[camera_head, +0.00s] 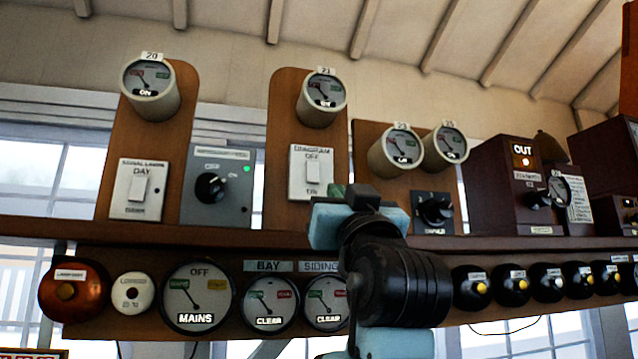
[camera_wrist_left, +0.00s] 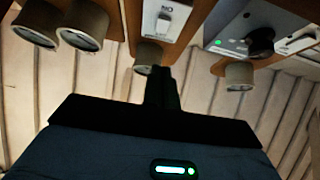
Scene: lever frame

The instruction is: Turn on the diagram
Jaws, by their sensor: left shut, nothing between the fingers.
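The diagram switch (camera_head: 312,172) is a white plate with a pale rocker, labelled DIAGRAM and OFF above and ON below. It is mounted on a brown wooden board under gauge 21 (camera_head: 322,98). Its rocker position is hard to tell. In the left wrist view, the switch (camera_wrist_left: 166,20) appears upside down at the top. My left gripper (camera_head: 338,191) is shut and empty, just right of and below the switch in the head view. Its dark shut fingers (camera_wrist_left: 163,88) point toward the switch in the wrist view; contact cannot be told. My right gripper is not in view.
A signal lamps switch (camera_head: 138,189) and a grey rotary box (camera_head: 216,188) are at the left. A black rotary switch (camera_head: 433,211) is right of my gripper. A wooden shelf (camera_head: 150,231) runs below, with dials and several black bells or plungers under it.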

